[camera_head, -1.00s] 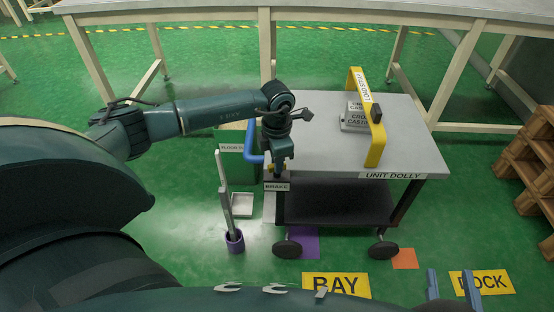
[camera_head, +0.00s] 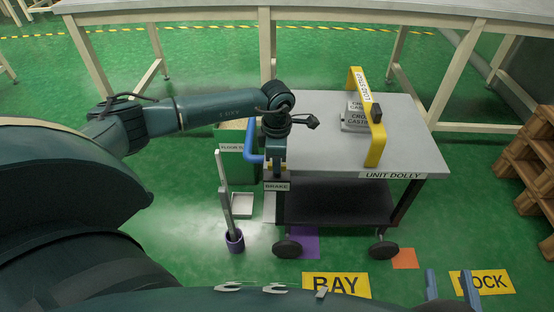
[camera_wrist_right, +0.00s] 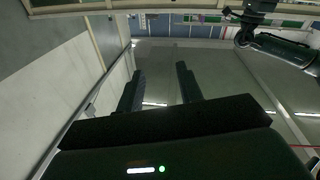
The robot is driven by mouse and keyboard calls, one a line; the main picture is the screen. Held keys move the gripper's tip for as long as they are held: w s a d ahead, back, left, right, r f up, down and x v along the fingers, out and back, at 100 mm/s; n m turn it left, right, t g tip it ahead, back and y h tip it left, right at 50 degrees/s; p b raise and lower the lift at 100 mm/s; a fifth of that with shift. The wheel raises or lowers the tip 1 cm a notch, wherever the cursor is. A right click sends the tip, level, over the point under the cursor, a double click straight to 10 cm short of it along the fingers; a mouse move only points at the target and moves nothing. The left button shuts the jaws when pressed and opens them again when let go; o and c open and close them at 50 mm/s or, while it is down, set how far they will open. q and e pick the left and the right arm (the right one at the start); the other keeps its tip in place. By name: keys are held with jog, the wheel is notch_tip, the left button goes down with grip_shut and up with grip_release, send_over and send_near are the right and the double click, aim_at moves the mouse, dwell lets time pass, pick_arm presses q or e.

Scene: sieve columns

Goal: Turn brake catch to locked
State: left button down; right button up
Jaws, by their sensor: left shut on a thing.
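The unit dolly (camera_head: 310,150) is a grey-topped cart with a dark lower shelf. The brake plate (camera_head: 277,186), labelled BRAKE, is at its left front corner. My left gripper (camera_head: 277,173) points down just above this label, shut on the brake catch. The fingers hide most of the catch, so I cannot read its position. My right gripper (camera_head: 451,288) is at the bottom right of the head view, away from the dolly. Its two fingers also show apart and empty in the right wrist view (camera_wrist_right: 160,88).
A yellow load strap (camera_head: 373,145) spans boxed castings (camera_head: 354,122) on the dolly top. A blue handle (camera_head: 250,142) is at the dolly's left side. Wooden pallets (camera_head: 535,165) are at right.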

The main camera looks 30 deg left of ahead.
pick_arm(q)
jog(key=c, duration=1.4)
grip_release()
notch_tip(320, 180, up, 13)
jog(key=p, duration=0.3)
jog(key=shift+r, duration=0.15)
pick_arm(e)
jog(key=shift+d+f+m+g+h, duration=0.1)
jog(key=shift+d+m+g+h, duration=0.6)
jog(key=shift+g+h, duration=0.35)
